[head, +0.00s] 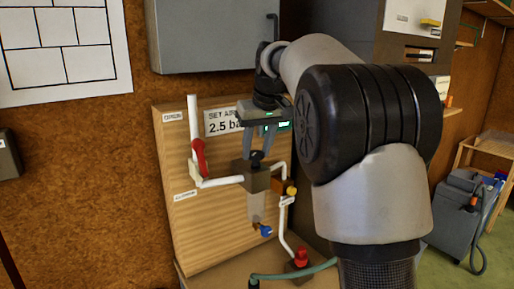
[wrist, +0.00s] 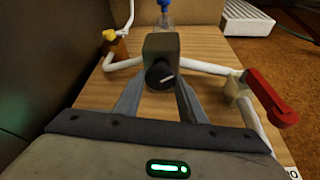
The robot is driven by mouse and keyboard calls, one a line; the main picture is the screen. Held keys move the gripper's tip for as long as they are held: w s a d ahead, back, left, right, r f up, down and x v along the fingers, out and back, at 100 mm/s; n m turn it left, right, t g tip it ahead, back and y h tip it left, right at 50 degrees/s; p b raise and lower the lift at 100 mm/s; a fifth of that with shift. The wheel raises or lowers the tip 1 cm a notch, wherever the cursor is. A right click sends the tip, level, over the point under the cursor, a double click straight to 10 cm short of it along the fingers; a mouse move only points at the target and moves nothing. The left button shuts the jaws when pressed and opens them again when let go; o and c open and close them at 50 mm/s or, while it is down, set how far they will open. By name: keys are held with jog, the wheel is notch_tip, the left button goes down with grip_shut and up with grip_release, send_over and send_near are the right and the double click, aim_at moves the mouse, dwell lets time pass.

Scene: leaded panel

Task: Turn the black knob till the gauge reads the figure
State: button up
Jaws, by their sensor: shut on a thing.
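The black knob (wrist: 160,75) with a pale mark sits on the grey regulator body (wrist: 161,44) in the wrist view. In the head view the knob (head: 257,157) shows on top of the regulator, under my gripper (head: 259,145). My gripper's fingers (wrist: 159,84) come down on either side of the knob and are shut on it. The mark points to the right and slightly up in the wrist view. The sign (head: 222,121) reads "SET A…" and "2.5 ba…", partly hidden by my gripper. I cannot make out a gauge face or its reading in either view.
White pipes (head: 220,182) run from the regulator across the wooden panel (head: 190,228). A yellow handle (wrist: 109,35) and a blue-tipped clear bowl (head: 257,208) are also near. A grey cabinet (head: 212,35) hangs above.

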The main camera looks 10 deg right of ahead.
jog(key=shift+m, duration=0.4)
jog(key=o, duration=1)
jog(key=v, duration=0.5)
jog(key=p+v, duration=0.1)
jog(key=v, duration=0.5)
jog(key=p+v, duration=0.1)
jog(key=v, duration=0.5)
jog(key=shift+s+a+r, duration=0.1)
jog(key=shift+a+r, duration=0.15)
jog(key=shift+m+t+h, duration=0.5)
jog(key=shift+m+t, duration=0.1)
jog(key=shift+m, duration=0.2)
jog(key=s+f, duration=0.7)
jog(key=s, duration=0.2)
jog(key=s+a+f, duration=0.1)
jog(key=s+f, duration=0.7)
jog(key=s, duration=0.2)
jog(key=s+f, duration=0.7)
jog(key=s, duration=0.2)
jog(key=shift+s+a+f, duration=0.2)
jog(key=shift+s+f, duration=0.15)
jog(key=shift+s, duration=0.05)
